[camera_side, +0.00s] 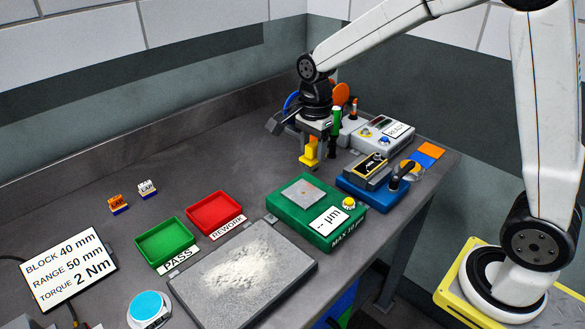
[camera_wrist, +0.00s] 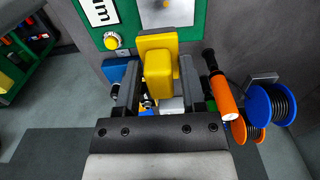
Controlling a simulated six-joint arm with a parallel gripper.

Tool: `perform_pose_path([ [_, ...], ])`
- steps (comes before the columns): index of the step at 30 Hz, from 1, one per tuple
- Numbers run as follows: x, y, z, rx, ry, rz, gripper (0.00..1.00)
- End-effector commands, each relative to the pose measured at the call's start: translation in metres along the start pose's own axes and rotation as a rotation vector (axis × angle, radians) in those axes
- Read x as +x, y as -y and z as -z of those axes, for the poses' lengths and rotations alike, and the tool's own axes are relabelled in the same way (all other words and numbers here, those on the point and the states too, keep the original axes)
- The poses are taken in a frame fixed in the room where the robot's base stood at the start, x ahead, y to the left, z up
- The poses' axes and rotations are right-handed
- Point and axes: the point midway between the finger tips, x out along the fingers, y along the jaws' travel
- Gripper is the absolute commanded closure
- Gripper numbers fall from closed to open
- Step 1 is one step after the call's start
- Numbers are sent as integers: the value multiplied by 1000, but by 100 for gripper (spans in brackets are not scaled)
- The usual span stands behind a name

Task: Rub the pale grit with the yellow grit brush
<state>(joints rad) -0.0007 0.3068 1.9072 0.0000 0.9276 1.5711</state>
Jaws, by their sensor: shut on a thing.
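The yellow grit brush (camera_side: 310,156) is held upright below my gripper (camera_side: 315,134), at the back of the bench. In the wrist view the yellow brush (camera_wrist: 158,72) sits between the two dark fingers of my gripper (camera_wrist: 159,92), which is shut on it. The brush's lower end shows little, so I cannot tell whether it touches anything. The pale grit (camera_side: 239,268) is a loose white patch on a grey plate (camera_side: 205,303) at the front of the bench. My gripper is well behind the plate, up and to the right of the grit in the side view.
A green gauge (camera_side: 291,221) with a yellow button stands between brush and plate. Green PASS (camera_side: 184,233) and red REWORK (camera_side: 233,204) trays lie behind the plate. A blue-based device (camera_side: 354,188) and grey READY box (camera_side: 372,143) stand right of my gripper.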

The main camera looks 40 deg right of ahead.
Motion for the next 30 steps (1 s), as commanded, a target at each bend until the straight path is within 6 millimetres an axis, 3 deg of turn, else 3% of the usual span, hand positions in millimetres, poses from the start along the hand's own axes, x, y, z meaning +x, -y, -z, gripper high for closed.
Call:
perform_pose_path([
  [2,0,0,0,0,0,0,100],
  [3,0,0,0,0,0,0,61],
  [6,0,0,0,0,0,0,93],
  [7,0,0,0,0,0,0,95],
  [17,1,4,-19,-48,0,0,95],
  [23,3,7,-59,-149,0,0,95],
  [30,7,5,-128,-319,0,0,95],
])
